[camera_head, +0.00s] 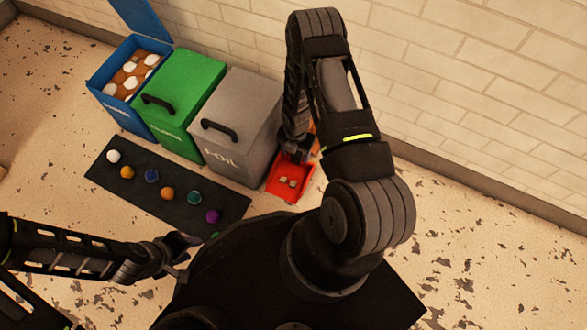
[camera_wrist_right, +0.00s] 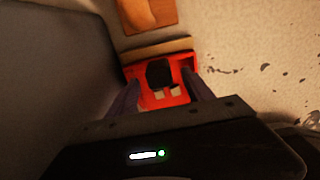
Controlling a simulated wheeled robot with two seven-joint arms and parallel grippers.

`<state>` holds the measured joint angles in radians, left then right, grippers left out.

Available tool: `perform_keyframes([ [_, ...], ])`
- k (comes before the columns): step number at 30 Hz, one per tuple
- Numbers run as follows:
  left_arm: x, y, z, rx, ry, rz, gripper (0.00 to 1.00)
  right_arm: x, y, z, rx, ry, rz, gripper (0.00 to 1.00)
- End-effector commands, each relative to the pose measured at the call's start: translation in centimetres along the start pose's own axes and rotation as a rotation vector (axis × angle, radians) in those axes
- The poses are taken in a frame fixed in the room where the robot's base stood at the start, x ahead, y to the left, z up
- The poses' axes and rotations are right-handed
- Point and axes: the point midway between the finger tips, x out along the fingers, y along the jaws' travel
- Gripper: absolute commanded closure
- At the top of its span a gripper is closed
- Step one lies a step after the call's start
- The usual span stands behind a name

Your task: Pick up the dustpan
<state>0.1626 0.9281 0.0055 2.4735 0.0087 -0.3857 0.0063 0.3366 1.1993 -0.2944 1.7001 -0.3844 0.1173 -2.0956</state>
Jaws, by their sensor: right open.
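My right gripper (camera_head: 295,158) is over the back of the dustpan, pointing down and open (camera_wrist_right: 162,95); contact with the handle cannot be told. My left gripper (camera_head: 187,256) is low at the left, away from the dustpan; its jaw opening is unclear.
The grey foil bin (camera_head: 240,125) stands close to the left of my right gripper. A green bin (camera_head: 185,95) and an open blue bin (camera_head: 125,80) stand beyond it. A dark mat (camera_head: 140,180) holds several coloured balls. The brick wall (camera_head: 450,80) is behind; floor at right is clear.

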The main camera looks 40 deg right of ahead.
Motion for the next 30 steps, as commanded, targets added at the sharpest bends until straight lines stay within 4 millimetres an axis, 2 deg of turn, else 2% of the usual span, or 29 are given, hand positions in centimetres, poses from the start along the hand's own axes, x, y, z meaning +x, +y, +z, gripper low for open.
perform_keyframes([
  [1,0.9,-0.3,0.0,0.0,0.002,0.0,0.62,1.3,-0.1,0.0,0.0,0.0,-0.001,0.4],
  [5,1.3,-0.4,-0.1,-0.001,0.005,0.0,0.62,2.4,0.0,0.0,0.0,0.0,0.0,0.4],
  [23,1.2,-0.3,-0.1,0.0,0.007,0.0,0.62,2.3,0.0,0.0,0.0,0.0,0.0,0.4],
  [30,1.2,-0.3,-0.1,0.0,0.006,0.0,0.62,2.3,0.0,0.0,0.0,0.0,0.0,0.57],
])
